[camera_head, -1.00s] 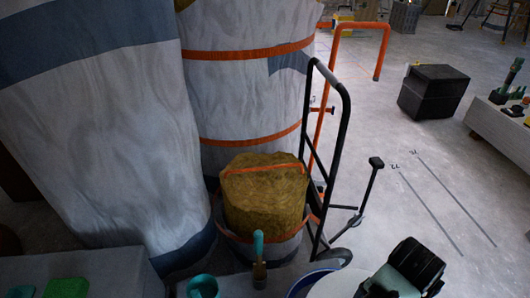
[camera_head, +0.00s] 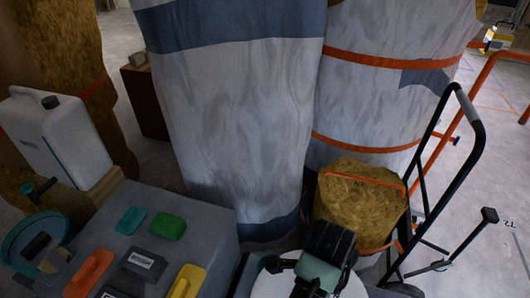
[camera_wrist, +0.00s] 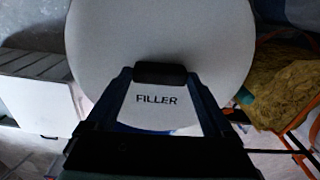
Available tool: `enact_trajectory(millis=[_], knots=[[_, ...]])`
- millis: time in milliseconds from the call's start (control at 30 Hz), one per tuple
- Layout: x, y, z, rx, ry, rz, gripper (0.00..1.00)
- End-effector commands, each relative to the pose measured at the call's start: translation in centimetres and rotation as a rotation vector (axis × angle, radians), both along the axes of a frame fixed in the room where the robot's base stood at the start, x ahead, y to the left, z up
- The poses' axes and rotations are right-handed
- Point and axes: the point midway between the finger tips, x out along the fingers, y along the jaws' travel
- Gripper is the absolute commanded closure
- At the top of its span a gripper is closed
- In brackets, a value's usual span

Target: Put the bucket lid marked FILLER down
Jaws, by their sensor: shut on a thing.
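The round white bucket lid (camera_wrist: 160,30) fills the upper middle of the wrist view, with FILLER in dark letters on its near part. My gripper (camera_wrist: 160,75) is shut on the lid's black handle, one finger at each end. In the head view the lid (camera_head: 270,284) is at the bottom edge, partly cut off, with my gripper (camera_head: 318,276) over its right part. A little blue shows under the lid's near edge in the wrist view. I cannot tell what, if anything, is below the lid.
A grey worktop (camera_head: 210,248) at lower left holds green, teal, orange and yellow tools. A white canister (camera_head: 50,130) and a teal bucket (camera_head: 22,240) are farther left. Wrapped columns (camera_head: 235,110), yellow insulation (camera_head: 355,200) and a black hand truck (camera_head: 465,165) stand behind.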

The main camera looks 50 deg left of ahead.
Motion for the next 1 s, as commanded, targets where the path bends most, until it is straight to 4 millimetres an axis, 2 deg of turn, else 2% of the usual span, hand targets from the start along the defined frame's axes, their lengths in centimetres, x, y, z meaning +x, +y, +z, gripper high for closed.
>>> enact_trajectory(millis=[100, 300, 433, 633, 767, 1000], knots=[[-2.2, 2.2, -0.9, 0.003, 0.003, -0.129, 1.0], [-5.6, 5.0, -2.6, 0.011, 0.007, -0.325, 1.0], [-7.1, 6.1, -3.3, 0.014, 0.01, -0.406, 1.0], [-8.0, 6.6, -4.5, 0.016, 0.014, -0.459, 1.0], [-8.0, 6.6, -6.8, 0.016, 0.014, -0.462, 1.0], [-8.1, 6.5, -12.9, 0.011, 0.017, -0.461, 1.0]])
